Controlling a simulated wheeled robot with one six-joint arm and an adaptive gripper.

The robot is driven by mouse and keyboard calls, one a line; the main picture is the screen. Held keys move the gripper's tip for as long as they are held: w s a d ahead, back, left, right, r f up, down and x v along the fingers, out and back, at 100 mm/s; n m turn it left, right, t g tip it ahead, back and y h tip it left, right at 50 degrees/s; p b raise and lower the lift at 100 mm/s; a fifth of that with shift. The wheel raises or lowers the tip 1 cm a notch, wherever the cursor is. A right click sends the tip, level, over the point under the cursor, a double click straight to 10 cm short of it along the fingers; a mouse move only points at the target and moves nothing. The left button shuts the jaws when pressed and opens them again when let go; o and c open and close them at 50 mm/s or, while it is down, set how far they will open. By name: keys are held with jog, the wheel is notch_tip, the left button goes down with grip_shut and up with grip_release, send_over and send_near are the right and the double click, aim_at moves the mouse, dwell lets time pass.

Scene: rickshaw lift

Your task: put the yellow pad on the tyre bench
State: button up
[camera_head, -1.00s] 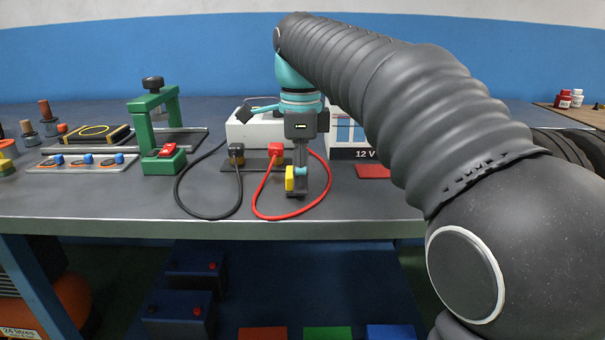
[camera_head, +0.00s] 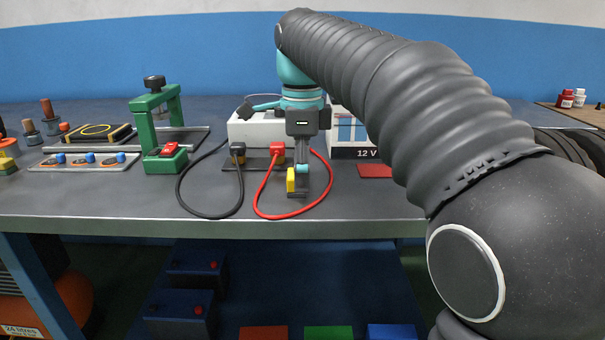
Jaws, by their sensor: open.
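Another yellow piece (camera_head: 7,162) lies at the far left edge, partly cut off.
A green press (camera_head: 155,120) and a tray with blue knobs (camera_head: 88,162) stand left of my gripper. The red cable (camera_head: 262,200) loops close to it. A white box marked 12 V (camera_head: 352,140) and a red mat (camera_head: 374,171) lie to its right. The front left bench top is clear.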

jog(key=shift+r, duration=3.45)
jog(key=shift+c, duration=0.2)
